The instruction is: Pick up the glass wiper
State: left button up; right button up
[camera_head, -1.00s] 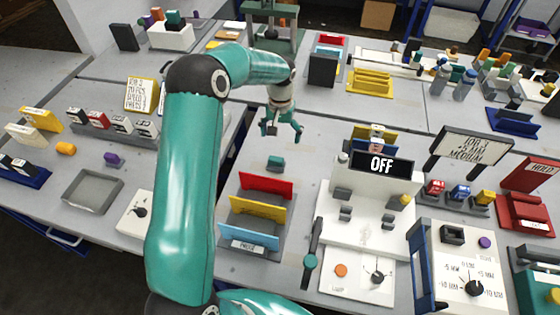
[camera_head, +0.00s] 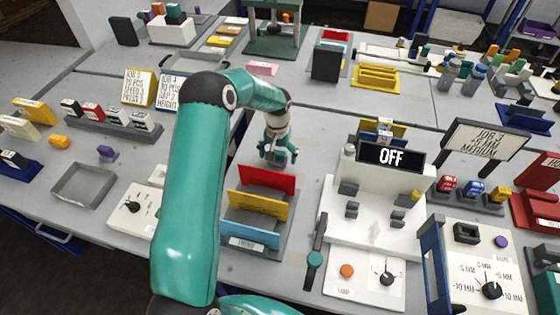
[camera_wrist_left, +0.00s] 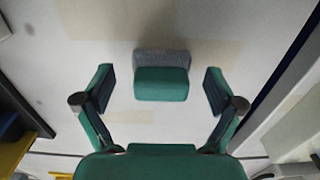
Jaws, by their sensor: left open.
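The glass wiper is a small block with a teal grip and a grey pad; I take it to be the teal and grey block (camera_wrist_left: 161,84) in the left wrist view. It lies on the light table top between my left gripper's two spread fingers, with a gap on each side. My left gripper (camera_head: 278,156) is open and just above it, behind the coloured rack, and largely hides the block in the head view. My right gripper is not in view.
A rack with red, yellow and blue dividers (camera_head: 262,206) stands just in front of the gripper. A white machine with an OFF display (camera_head: 390,156) is to its right. A grey tray (camera_head: 84,185) is at the left. Table behind the gripper is fairly clear.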

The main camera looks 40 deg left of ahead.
pick_arm(q)
jog(key=shift+f, duration=0.4)
jog(key=c, duration=1.1)
jog(key=shift+r, duration=0.15)
jog(key=shift+c, duration=0.2)
notch_tip(320, 180, up, 12)
jog(key=p, duration=0.7)
notch_tip(320, 180, up, 6)
send_over(278, 153)
jog(key=shift+d+r, duration=0.1)
jog(key=shift+r, duration=0.85)
